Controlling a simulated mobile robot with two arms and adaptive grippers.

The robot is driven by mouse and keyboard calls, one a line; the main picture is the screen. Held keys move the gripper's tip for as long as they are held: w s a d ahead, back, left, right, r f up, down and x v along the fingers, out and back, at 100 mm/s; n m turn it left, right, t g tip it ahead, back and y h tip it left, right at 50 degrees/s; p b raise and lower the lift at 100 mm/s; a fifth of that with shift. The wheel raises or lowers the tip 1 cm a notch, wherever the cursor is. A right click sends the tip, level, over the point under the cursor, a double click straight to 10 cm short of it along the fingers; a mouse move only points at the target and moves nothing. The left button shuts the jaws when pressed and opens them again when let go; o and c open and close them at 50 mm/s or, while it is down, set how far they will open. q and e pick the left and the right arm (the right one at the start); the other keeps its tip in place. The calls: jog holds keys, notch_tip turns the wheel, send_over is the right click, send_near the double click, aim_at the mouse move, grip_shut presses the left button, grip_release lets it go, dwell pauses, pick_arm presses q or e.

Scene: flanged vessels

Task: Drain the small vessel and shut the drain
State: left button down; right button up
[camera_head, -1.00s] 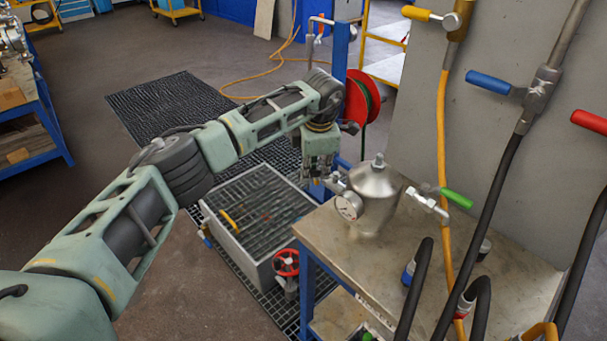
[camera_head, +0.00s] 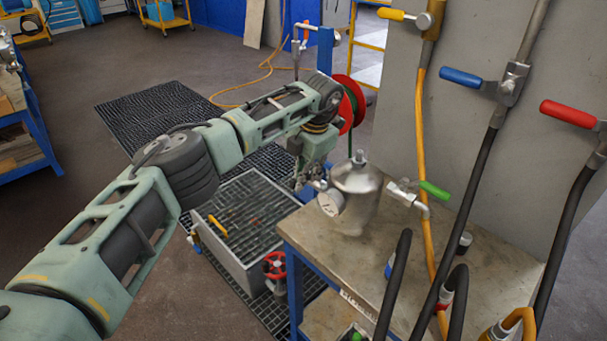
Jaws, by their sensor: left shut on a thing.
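The small vessel (camera_head: 357,200) is a shiny metal pot with a domed lid and top knob. It stands upright on the steel-topped bench. My left gripper (camera_head: 314,183) reaches down at the vessel's left side, just behind the gauge. It is shut on a small fitting there; the fingers and gauge hide most of it, so I cannot tell its form or whether the drain is open. No liquid stream is visible. My right gripper is out of view.
A grated basin (camera_head: 250,215) stands on the floor left of the bench (camera_head: 395,245), near a red handwheel (camera_head: 274,265). A hose reel (camera_head: 343,112) is behind my arm.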

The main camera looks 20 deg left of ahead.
pick_arm(q)
jog(key=shift+w+r, duration=0.1)
jog(key=shift+r, duration=0.05)
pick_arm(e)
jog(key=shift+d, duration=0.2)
pick_arm(q)
jog(key=c, duration=1.7)
grip_release()
jog(key=shift+o, duration=0.2)
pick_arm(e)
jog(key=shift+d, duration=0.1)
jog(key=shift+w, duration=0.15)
pick_arm(q)
jog(key=v, duration=1.2)
